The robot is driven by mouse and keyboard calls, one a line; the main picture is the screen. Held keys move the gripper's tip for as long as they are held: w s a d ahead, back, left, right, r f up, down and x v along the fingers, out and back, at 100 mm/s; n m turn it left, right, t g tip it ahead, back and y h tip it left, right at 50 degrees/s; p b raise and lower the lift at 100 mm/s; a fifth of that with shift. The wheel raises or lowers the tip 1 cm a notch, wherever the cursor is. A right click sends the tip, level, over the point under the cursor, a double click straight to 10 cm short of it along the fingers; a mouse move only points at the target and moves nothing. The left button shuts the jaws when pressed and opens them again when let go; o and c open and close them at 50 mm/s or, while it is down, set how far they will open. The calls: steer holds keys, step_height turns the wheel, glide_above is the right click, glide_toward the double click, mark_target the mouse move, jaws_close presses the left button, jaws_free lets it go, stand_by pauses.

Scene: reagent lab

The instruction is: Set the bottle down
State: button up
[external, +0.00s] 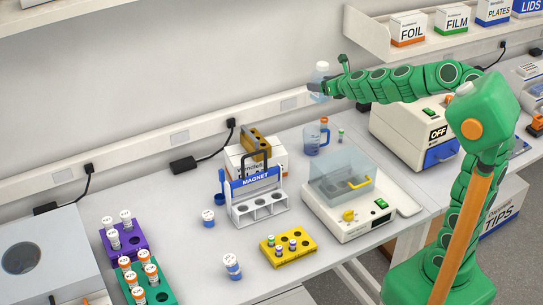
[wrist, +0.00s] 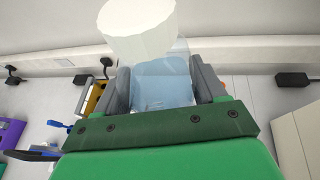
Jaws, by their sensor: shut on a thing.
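A clear bottle (external: 319,81) with a white cap and pale blue contents is held in my gripper (external: 322,88), high above the back of the bench near the wall. In the wrist view the bottle (wrist: 164,80) stands between the two grey fingers of my gripper (wrist: 163,88), with its white cap toward the camera. The gripper is shut on it. The bottle looks roughly upright in the external view. Its base is clear of the bench (external: 195,262).
Below stand a blue jug (external: 312,139), a small vial (external: 340,135) and a balance with a clear cover (external: 342,183). A magnet rack (external: 258,205), a yellow vial block (external: 289,247) and a white machine (external: 412,135) are nearby. A shelf (external: 400,50) with boxes hangs at upper right.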

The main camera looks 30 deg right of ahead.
steer(key=s+a+n+g+y, duration=0.1)
steer(key=s+a+n+y, duration=0.2)
steer(key=a, duration=1.1)
steer(key=s+a+n+g+y, duration=0.2)
steer(key=s+a+n+y, duration=0.1)
steer(key=a, duration=1.1)
steer(key=s+a+n+g+y, duration=0.2)
steer(key=s+a+n+g, duration=0.1)
steer(key=s+a, duration=0.75)
steer(key=s+a+n+g+y, duration=0.25)
steer(key=s+a, duration=0.55)
steer(key=a, duration=0.5)
steer(key=shift+h, duration=0.35)
steer(key=shift+f, duration=13.8)
